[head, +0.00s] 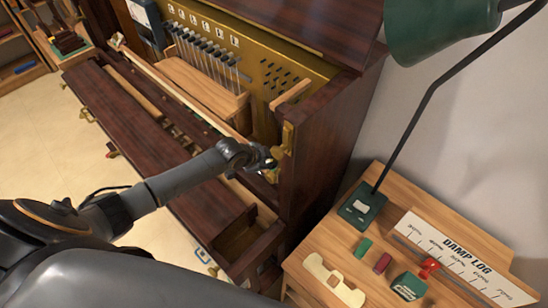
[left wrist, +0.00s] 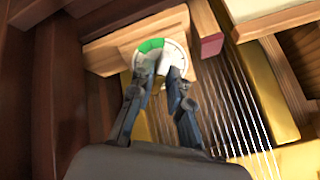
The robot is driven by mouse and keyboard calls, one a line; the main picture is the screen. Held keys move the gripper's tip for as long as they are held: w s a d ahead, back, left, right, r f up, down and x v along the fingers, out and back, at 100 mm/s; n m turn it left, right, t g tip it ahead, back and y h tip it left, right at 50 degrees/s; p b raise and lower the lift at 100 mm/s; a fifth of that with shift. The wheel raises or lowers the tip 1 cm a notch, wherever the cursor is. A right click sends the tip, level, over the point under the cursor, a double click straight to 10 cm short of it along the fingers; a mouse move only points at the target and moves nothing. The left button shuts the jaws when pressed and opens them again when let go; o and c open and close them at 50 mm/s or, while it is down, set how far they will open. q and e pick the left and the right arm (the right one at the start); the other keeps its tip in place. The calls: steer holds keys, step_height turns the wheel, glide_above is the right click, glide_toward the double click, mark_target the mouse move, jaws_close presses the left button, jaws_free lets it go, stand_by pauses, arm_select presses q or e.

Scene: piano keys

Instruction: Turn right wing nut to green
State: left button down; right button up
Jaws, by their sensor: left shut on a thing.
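My left gripper (head: 268,163) reaches into the right end of the open piano (head: 335,100). In the left wrist view, its two fingers (left wrist: 161,80) are closed around the right wing nut (left wrist: 164,66), which is mostly hidden between the fingertips. Behind it is a round dial (left wrist: 176,46) with a white face and a green sector (left wrist: 151,45) at its upper left. The dial is mounted on a wooden block (left wrist: 101,56). Which way the wing nut points is hard to tell. My right gripper is not in view.
Piano strings (left wrist: 240,110) run close to the right of the gripper in the wrist view. A wooden side table (head: 330,235) stands at the right with a green lamp (head: 440,30), a green box (head: 409,286) and a DAMP LOG chart (head: 465,262). Dark piano side wall stands close by.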

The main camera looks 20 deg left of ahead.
arm_select(q)
steer(key=shift+s, duration=0.1)
steer(key=shift+r+n+p, duration=0.1)
steer(key=shift+n+p, duration=0.75)
steer(key=shift+n, duration=0.75)
steer(key=shift+f+n, duration=0.2)
steer(key=shift+n, duration=0.2)
steer(key=shift+p, duration=0.3)
